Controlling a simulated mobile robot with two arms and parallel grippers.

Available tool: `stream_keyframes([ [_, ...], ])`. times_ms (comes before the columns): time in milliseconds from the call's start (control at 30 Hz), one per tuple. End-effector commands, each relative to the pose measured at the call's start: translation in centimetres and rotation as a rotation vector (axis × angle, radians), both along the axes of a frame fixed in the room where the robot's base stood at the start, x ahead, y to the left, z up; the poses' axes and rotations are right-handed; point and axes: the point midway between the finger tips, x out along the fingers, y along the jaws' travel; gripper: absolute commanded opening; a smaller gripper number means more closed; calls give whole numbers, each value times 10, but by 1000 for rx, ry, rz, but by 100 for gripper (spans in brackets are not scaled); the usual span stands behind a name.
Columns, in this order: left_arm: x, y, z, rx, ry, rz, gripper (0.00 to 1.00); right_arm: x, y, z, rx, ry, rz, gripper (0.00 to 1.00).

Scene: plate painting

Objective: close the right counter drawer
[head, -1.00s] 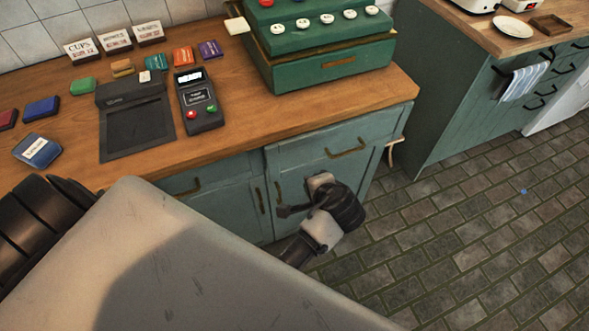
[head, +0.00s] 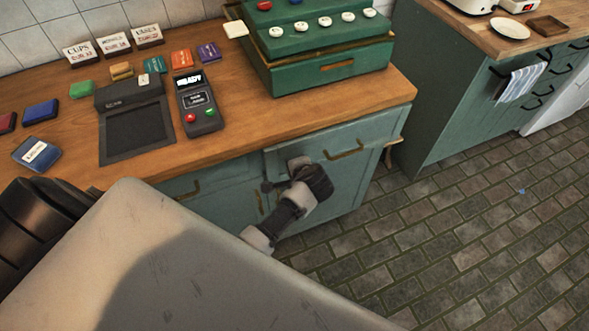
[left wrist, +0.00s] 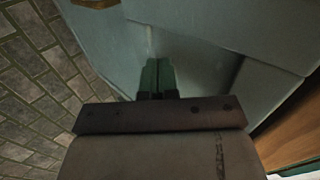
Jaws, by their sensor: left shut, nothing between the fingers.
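The right counter drawer (head: 384,141) is the teal front with a brass handle (head: 343,152), under the counter's right end. My left gripper (head: 300,178) is in front of the cabinet, just below and left of that handle. Its fingertips are hard to make out in the head view. In the left wrist view the left gripper (left wrist: 157,72) has its fingers together, with nothing between them, close to the teal cabinet front (left wrist: 205,30). My right gripper is not in view.
The wooden counter (head: 235,140) holds a dark scan pad (head: 138,132), a card terminal (head: 198,105) and a green stepped box (head: 330,70). A second teal cabinet (head: 450,110) stands to the right. Tiled floor (head: 440,240) is open in front.

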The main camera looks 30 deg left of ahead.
Motion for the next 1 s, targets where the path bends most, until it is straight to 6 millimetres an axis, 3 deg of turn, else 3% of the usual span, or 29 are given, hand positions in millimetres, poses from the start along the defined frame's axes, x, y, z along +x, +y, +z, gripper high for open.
stream_keyframes([
  [167, 1, 1, 0, 1, -1, 0, 0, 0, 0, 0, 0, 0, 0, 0],
  [500, 31, 39, 1, 2, -1, 0, 0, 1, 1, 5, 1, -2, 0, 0],
  [1000, 32, 44, 3, 5, -5, 1, 0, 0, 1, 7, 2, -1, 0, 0],
])
